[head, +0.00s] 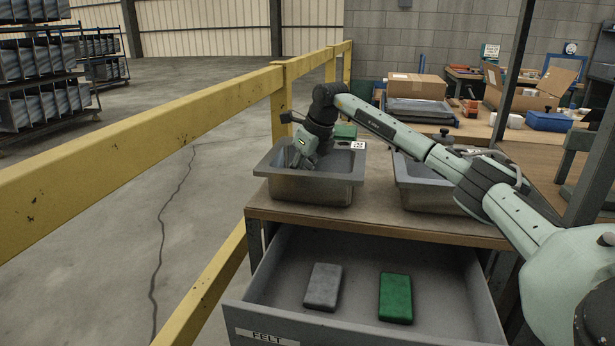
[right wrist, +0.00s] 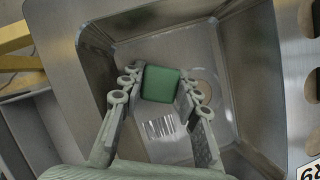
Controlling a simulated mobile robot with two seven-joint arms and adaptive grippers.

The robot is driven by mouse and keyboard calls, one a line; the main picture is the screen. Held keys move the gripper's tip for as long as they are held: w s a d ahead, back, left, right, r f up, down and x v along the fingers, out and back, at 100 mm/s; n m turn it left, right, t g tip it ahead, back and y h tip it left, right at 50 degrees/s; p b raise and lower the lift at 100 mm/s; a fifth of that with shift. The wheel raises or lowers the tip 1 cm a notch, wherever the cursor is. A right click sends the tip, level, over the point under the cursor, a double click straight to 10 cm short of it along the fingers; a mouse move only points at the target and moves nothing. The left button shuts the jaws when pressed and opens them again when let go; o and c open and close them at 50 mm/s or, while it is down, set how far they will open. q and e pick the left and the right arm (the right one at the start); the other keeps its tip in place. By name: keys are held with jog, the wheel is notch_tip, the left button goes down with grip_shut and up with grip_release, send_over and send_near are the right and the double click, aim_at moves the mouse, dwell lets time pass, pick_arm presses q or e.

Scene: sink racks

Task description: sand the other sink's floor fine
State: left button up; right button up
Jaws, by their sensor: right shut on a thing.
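The left sink (head: 310,188) is a grey metal basin on the wooden bench top. My right gripper (head: 302,156) reaches down into it. In the right wrist view my right gripper (right wrist: 161,92) is shut on a green block (right wrist: 161,80), held over the sink floor (right wrist: 140,55). I cannot tell whether the block touches the floor. A striped barcode-like mark (right wrist: 160,127) and a round brownish spot show on that floor. The right sink (head: 420,190) stands on the same bench, partly hidden by my right arm. My left gripper is not in view.
An open drawer labelled FELT (head: 268,336) below the bench holds a grey block (head: 323,286) and a green block (head: 396,297). A yellow railing (head: 140,135) runs along the left. Boxes (head: 416,86) stand behind.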

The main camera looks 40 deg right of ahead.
jog(key=shift+w+a+f, duration=0.2)
jog(key=shift+a, duration=0.05)
jog(key=shift+w+r, duration=0.15)
jog(key=shift+r, duration=2.95)
jog(key=shift+r, duration=0.1)
jog(key=shift+r, duration=1.4)
